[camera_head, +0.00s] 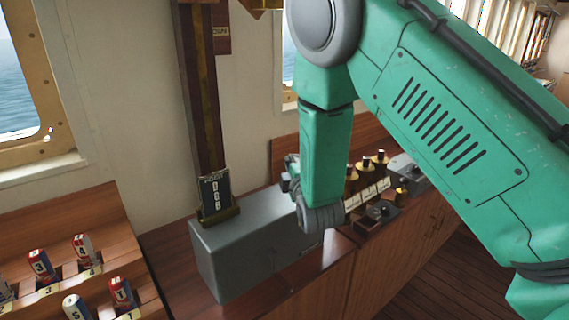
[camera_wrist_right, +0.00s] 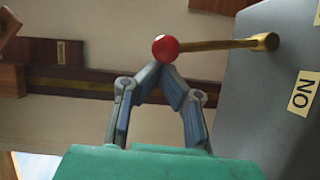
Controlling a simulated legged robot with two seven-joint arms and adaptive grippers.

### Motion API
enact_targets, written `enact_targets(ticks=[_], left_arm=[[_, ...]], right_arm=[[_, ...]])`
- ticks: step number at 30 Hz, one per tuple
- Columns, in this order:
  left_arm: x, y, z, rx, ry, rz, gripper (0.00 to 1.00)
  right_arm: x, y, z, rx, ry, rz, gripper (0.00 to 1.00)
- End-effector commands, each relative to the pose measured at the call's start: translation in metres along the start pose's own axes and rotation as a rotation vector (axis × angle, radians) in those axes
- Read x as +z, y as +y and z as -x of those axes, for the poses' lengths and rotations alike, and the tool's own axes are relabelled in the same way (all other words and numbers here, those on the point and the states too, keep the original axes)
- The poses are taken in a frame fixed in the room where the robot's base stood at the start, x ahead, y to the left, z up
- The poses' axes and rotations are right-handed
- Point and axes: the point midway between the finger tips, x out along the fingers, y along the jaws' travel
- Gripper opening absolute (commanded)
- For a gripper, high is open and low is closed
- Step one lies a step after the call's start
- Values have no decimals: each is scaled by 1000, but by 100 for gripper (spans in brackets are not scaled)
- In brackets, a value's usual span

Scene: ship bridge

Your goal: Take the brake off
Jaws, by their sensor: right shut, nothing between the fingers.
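The brake lever shows in the right wrist view: a brass rod (camera_wrist_right: 215,44) with a red ball knob (camera_wrist_right: 165,48) at its end. The rod sticks out from a grey box (camera_wrist_right: 275,85) with an "ON" label (camera_wrist_right: 303,94); another label at the top right is cut off. My right gripper (camera_wrist_right: 163,70) is shut and empty, its fingertips close by the knob; I cannot tell whether they touch it. In the head view a grey box (camera_head: 240,250) stands on the wooden counter, partly behind my right arm, which hides the lever. My left gripper is out of view.
A dark sign (camera_head: 215,192) stands on the box's top at a wooden post (camera_head: 199,90). Brass levers (camera_head: 365,172) and small boxes stand right of my wrist. A wooden rack (camera_head: 95,262) with several labelled cylinders is at lower left. Windows are behind.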

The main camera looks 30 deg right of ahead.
Motion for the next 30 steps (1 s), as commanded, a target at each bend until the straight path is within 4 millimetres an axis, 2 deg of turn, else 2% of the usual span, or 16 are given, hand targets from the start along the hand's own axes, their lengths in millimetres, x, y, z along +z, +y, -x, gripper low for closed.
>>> enact_targets(ticks=[1,9,18,30], left_arm=[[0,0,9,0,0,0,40],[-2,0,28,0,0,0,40],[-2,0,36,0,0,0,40],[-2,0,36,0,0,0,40]], right_arm=[[5,8,-2,-17,-4,-39,0],[29,16,-13,-123,-5,-266,0],[51,16,-23,-215,-3,-463,0],[62,14,-29,-219,-1,-466,0]])
